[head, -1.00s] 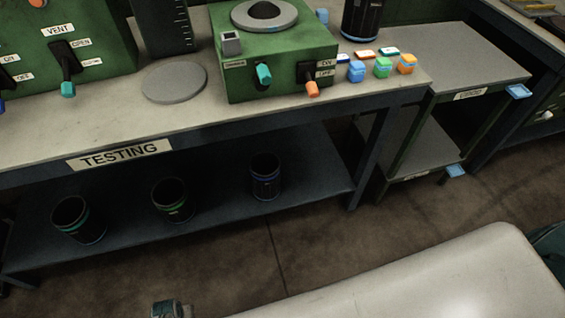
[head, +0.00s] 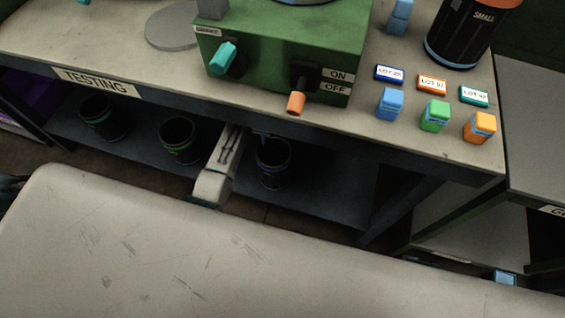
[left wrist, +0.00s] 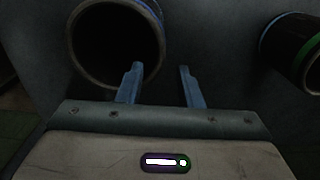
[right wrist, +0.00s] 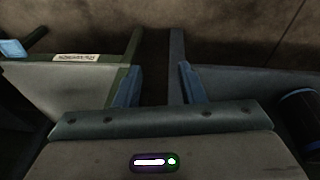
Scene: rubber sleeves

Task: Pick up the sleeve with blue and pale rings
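Three dark open-topped sleeves stand on the shelf under the TESTING bench. The right one (head: 273,165) showed blue bands in the earlier head view; its rings are hard to make out now. In the left wrist view a sleeve with a bluish band (left wrist: 153,12) is large at the upper left. My left gripper (left wrist: 158,88) is open and empty, with its left fingertip overlapping that sleeve's near rim in the picture; contact cannot be told. In the head view my left forearm reaches under the bench edge, hiding most of the gripper. My right gripper (right wrist: 158,88) is open and empty.
Green-banded sleeves stand in the middle (head: 180,140) and at the left (head: 98,118) of the shelf (head: 320,205). The bench's front edge overhangs them. A side table (right wrist: 70,88) shows in the right wrist view, with a floor gap beside it.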

